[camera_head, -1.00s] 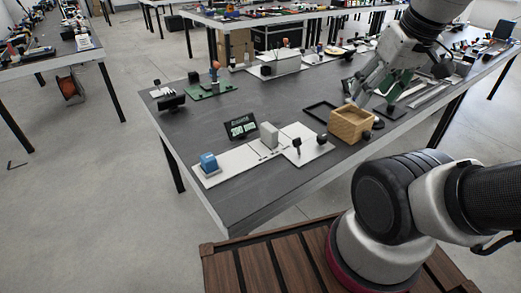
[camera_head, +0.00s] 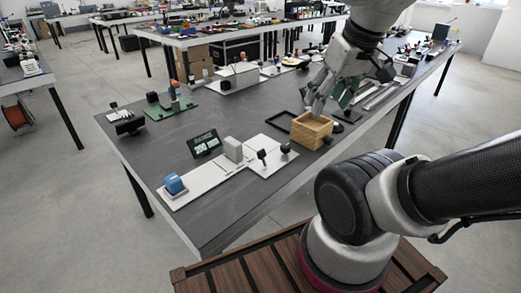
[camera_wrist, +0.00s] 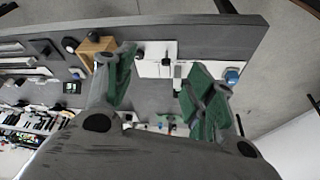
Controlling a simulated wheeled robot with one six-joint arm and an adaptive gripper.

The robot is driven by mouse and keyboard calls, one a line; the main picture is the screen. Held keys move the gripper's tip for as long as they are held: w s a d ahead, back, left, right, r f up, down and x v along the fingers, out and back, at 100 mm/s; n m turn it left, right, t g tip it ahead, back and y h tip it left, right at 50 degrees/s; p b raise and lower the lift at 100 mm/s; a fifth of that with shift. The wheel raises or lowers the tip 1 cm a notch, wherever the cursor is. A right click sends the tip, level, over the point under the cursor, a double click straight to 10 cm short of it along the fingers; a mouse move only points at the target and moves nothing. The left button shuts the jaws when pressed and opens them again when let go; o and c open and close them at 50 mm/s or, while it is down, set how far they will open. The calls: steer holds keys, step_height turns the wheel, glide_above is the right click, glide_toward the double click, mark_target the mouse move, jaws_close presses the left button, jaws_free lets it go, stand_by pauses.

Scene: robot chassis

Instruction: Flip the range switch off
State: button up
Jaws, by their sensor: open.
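A white panel (camera_head: 200,178) lies near the table's front left edge. It bears a blue block (camera_head: 175,184), an upright grey block (camera_head: 233,150), a small black lever (camera_head: 262,155) and a black knob (camera_head: 285,147). A dark display (camera_head: 204,143) with green digits stands behind it. I cannot tell for sure which part is the range switch. My gripper (camera_head: 318,98) is open and empty, above and behind the wooden box, to the right of the panel. In the wrist view, my gripper's green-padded fingers (camera_wrist: 165,82) are spread, with the panel (camera_wrist: 157,68) and blue block (camera_wrist: 231,77) beyond.
An open wooden box (camera_head: 312,131) stands right of the panel, beside a black frame (camera_head: 281,121). A green board (camera_head: 172,107) and a white device (camera_head: 236,79) stand farther back. The dark tabletop (camera_head: 225,110) is mostly clear behind the display.

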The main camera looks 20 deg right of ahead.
steer(key=shift+a+f, duration=0.1)
steer(key=c, duration=0.3)
steer(key=shift+w+f, duration=0.15)
steer(key=shift+f, duration=0.15)
steer(key=c, duration=0.4)
steer(key=shift+w+a+f+g, duration=0.2)
steer(key=shift+w+f+g, duration=0.25)
steer(key=shift+f, duration=0.1)
steer(key=shift+w+a+f+g, duration=0.15)
steer(key=shift+w+f+g, duration=0.2)
steer(key=shift+f+g, duration=0.15)
jaws_close()
steer(key=w+a+f+n+g, duration=0.1)
steer(key=w+a+f, duration=0.1)
steer(key=w+f, duration=0.3)
steer(key=w+a+f+n+g, duration=0.1)
steer(key=w+a+f, duration=0.2)
steer(key=w, duration=1)
steer(key=w+a+f+n+g, duration=0.1)
steer(key=w+a+f+n, duration=0.1)
steer(key=w+f, duration=0.5)
steer(key=w, duration=0.3)
steer(key=shift+a+f, duration=0.25)
steer(key=shift+f, duration=0.05)
steer(key=shift+w, duration=0.1)
